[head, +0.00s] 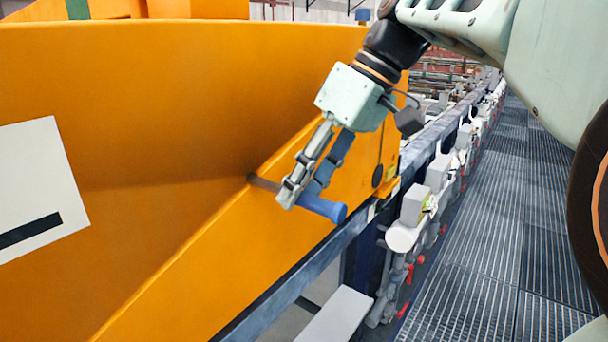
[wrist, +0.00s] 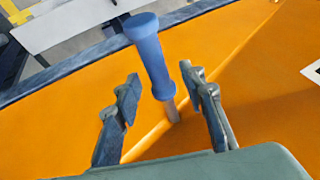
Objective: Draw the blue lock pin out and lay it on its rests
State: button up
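The blue lock pin (head: 325,208) sticks out of the orange panel (head: 225,235), its thick blue handle outward and its grey shank (head: 263,183) at the panel. It also shows in the wrist view (wrist: 148,50), its shank end meeting the panel. My gripper (head: 301,193) is at the pin, one finger overlapping it in the head view. In the wrist view my gripper (wrist: 160,82) is open, with a finger on each side of the pin and gaps between. I cannot make out the rests for certain.
A pale flat bench (head: 336,316) stands below the panel and also shows in the wrist view (wrist: 65,24). A dark blue rail (head: 310,272) runs along the panel's lower edge. Grey valves and fittings (head: 405,238) line the walkway. The grated walkway (head: 500,240) is clear.

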aim_at(340, 222)
grip_shut()
dwell(0.3)
dwell(0.4)
jog(key=shift+r, duration=0.1)
jog(key=shift+d, duration=0.15)
jog(key=s+d+b, duration=0.1)
jog(key=s+d, duration=0.4)
jog(key=d, duration=0.1)
dwell(1.1)
dwell(0.4)
grip_release()
